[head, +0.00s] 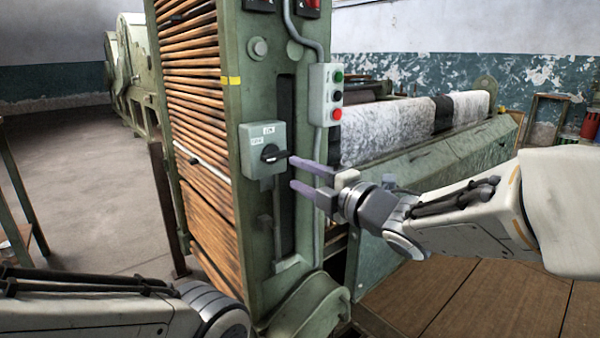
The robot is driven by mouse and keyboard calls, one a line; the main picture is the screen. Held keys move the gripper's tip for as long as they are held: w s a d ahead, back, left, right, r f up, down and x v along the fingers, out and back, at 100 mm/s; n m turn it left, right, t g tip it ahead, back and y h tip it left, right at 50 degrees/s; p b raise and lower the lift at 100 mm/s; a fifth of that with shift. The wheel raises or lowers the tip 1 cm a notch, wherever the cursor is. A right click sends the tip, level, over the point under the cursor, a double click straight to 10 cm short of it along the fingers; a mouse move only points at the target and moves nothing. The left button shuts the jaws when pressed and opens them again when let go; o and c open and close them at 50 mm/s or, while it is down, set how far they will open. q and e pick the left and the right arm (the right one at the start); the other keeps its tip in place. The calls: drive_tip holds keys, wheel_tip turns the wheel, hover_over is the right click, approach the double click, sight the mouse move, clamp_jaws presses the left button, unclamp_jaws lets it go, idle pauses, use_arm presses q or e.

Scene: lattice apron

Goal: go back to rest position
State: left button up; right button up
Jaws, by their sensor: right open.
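My right gripper (305,177) is open, with its two purple-grey fingers pointing left at the green machine column. Its upper fingertip is close to the dark knob (271,154) on a grey switch box (252,140); I cannot tell whether they touch. Nothing shows between the fingers. My right arm comes in from the right edge. My left arm shows at the bottom left, with its rounded joint near the column's foot; the left gripper is out of the picture.
The green machine column (292,60) stands close in front, with wooden slats (190,90) on its left. A push-button box (327,95) hangs right of the switch. A fabric-covered roller (385,128) lies behind my right arm. Open concrete floor (70,180) is at left.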

drive_tip(key=shift+f, duration=0.1)
drive_tip(key=s+f+m+g+h+p, duration=0.2)
drive_tip(key=s+f+m+g+h, duration=0.4)
drive_tip(key=f+m, duration=0.6)
drive_tip(key=s+f+m+g+h, duration=0.25)
drive_tip(key=s+f+g, duration=0.2)
drive_tip(key=s, duration=0.65)
drive_tip(key=s+f+m+g+h, duration=0.1)
drive_tip(key=s+f+m+g, duration=0.3)
drive_tip(key=s, duration=0.8)
wheel_tip(320, 180, up, 38)
drive_tip(key=s+p, duration=0.1)
drive_tip(key=p, duration=3.7)
drive_tip(key=shift+d+f+p, duration=0.25)
drive_tip(key=shift+d+p, duration=0.15)
drive_tip(key=shift+d, duration=0.05)
